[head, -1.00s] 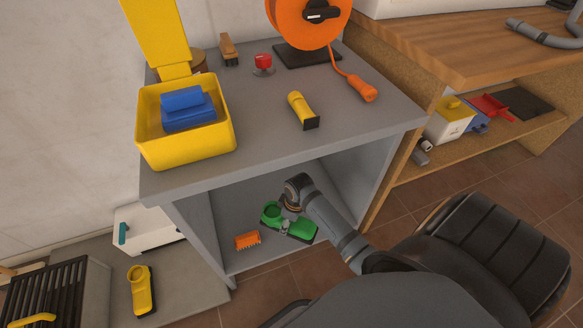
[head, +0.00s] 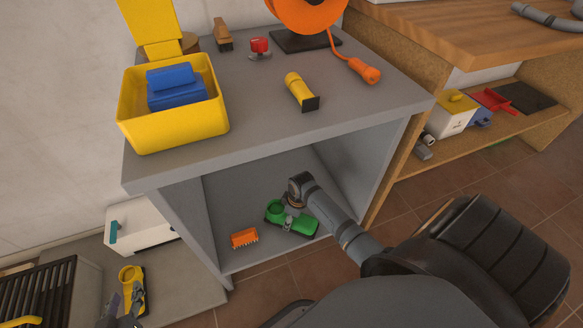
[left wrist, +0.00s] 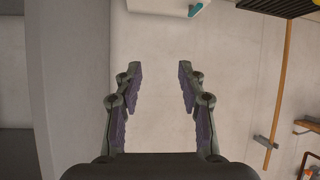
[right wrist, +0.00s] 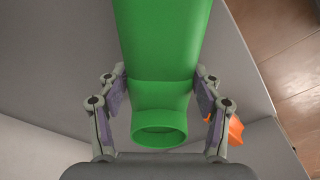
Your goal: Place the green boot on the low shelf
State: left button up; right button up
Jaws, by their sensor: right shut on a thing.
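The green boot (head: 304,224) is at the low shelf (head: 268,252) inside the grey bench, with its round opening towards the left. My right gripper (head: 290,217) is shut on it, and the right wrist view shows the boot (right wrist: 160,100) between the fingers (right wrist: 160,92). I cannot tell whether the boot's sole touches the shelf.
An orange brush (head: 244,237) lies on the low shelf left of the green boot. The benchtop (head: 240,110) above carries a yellow bin (head: 172,130), a yellow tool (head: 298,90) and an orange cable reel. The bench's side panels bound the shelf.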

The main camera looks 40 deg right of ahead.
pick_arm(q)
jog(key=shift+w+r+t, duration=0.4)
jog(key=shift+w+r, duration=0.15)
jog(key=shift+r, duration=0.25)
pick_arm(e)
jog(key=shift+f, duration=0.15)
jog(key=shift+f, duration=0.1)
jog(key=o, duration=1.4)
pick_arm(q)
jog(key=shift+a+r, duration=0.1)
